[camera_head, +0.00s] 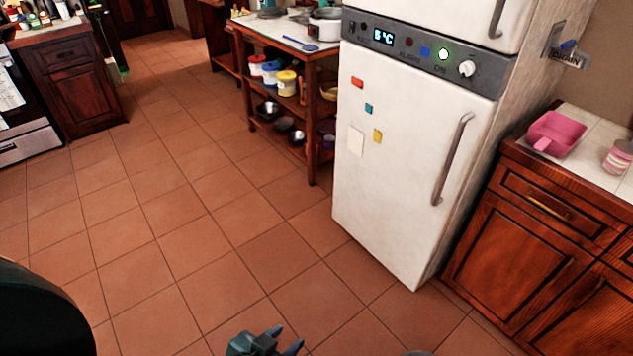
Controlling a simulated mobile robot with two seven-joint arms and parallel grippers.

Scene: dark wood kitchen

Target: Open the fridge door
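The white fridge (385,165) stands right of centre, and its large lower door is shut. A vertical metal handle (453,160) runs along the right side of that door. Colored magnets and a paper note are on the door front. My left gripper (287,338) shows at the bottom edge, its two dark fingertips apart with nothing seen between them. It is over the floor, to the left of the fridge and well apart from the handle. My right gripper is not recognizable in view.
A control panel (420,50) lies above the lower door, with an upper door handle (496,18) over it. A wooden cabinet (545,235) with a pink scoop (553,134) on top stands close right. A wooden shelf table (310,100) stands left. The tiled floor (190,210) in front is clear.

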